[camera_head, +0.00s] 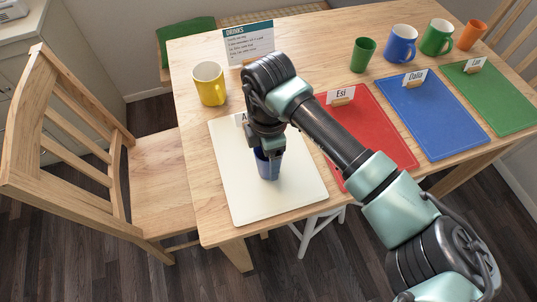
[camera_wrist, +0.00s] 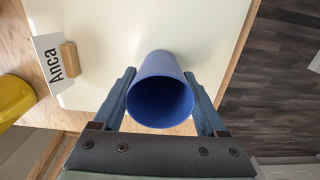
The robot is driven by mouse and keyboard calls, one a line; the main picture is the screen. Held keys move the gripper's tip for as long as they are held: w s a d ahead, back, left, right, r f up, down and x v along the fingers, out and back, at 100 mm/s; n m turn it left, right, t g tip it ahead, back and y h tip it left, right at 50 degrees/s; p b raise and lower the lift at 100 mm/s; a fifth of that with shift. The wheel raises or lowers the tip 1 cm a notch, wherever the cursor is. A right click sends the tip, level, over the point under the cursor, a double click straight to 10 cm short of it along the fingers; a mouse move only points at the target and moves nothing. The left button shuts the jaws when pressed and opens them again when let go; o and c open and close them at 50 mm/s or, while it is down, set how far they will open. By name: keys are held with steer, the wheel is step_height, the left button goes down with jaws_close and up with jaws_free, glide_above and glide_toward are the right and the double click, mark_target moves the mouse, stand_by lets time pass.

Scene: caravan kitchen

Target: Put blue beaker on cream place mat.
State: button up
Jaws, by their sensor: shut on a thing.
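The blue beaker (camera_head: 268,165) is upright over the cream place mat (camera_head: 300,195) in the head view. In the wrist view the blue beaker (camera_wrist: 160,90) sits between the two fingers of my gripper (camera_wrist: 162,100), with its open mouth facing the camera. My gripper (camera_head: 268,152) is shut on it from above. The cream mat (camera_wrist: 105,30) lies behind the beaker in the wrist view. I cannot tell whether the beaker's base touches the mat.
A yellow mug (camera_head: 209,84) and the "Anca" name card (camera_wrist: 55,60) stand by the mat's far edge. Right of it lie a red mat (camera_head: 385,135), a blue mat (camera_head: 435,115) and a green mat (camera_head: 505,95). Several cups stand behind them. A wooden chair (camera_head: 160,170) is at the left.

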steer(key=shift+f, duration=0.15)
steer(key=o, duration=1.3)
step_height(320, 180, up, 12)
steer(key=shift+r+p, duration=0.2)
steer(key=shift+p, duration=0.4)
